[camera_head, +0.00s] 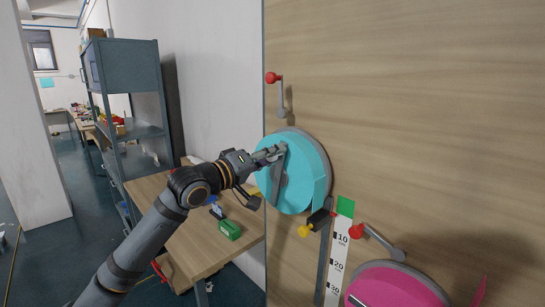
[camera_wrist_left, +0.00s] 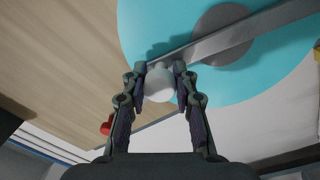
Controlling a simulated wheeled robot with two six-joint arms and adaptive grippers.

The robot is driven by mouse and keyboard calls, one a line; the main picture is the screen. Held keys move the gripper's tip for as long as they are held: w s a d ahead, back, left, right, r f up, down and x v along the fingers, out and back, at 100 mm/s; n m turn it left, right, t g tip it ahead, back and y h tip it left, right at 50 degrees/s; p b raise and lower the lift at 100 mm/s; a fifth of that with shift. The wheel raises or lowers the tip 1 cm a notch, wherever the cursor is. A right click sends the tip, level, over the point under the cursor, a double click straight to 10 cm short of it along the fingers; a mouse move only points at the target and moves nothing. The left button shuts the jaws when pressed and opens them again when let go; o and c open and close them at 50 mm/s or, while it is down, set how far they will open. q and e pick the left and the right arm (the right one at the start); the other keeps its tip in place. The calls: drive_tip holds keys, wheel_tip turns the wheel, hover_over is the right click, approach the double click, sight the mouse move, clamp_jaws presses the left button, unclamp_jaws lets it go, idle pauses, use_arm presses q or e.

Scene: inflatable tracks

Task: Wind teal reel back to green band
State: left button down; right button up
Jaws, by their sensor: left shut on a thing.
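The teal reel (camera_head: 308,180) is mounted on the upright wooden panel and fills the upper part of the left wrist view (camera_wrist_left: 265,80). A grey crank arm (camera_wrist_left: 220,40) crosses its face, with a pale round knob (camera_wrist_left: 159,86) at its end. My left gripper (camera_head: 276,152) is at the upper part of the reel's face, shut on this knob; both fingers flank it in the left wrist view (camera_wrist_left: 160,88). The green band (camera_head: 345,207) tops a white numbered scale (camera_head: 338,250) right of and below the reel. My right gripper is out of view.
A magenta reel (camera_head: 395,288) sits lower right, with a red-knobbed crank (camera_head: 378,240) above it. Another red-knobbed lever (camera_head: 281,92) is above the teal reel. A black piece with a yellow knob (camera_head: 304,231) lies below it. A wooden table (camera_head: 190,235) with small items stands left.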

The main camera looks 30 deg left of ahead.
use_arm(q)
drive_tip(key=c, duration=1)
unclamp_jaws()
drive_tip(key=shift+r, duration=0.1)
wheel_tip(320, 180, up, 10)
drive_tip(key=shift+f, duration=0.1)
drive_tip(key=shift+a, duration=0.1)
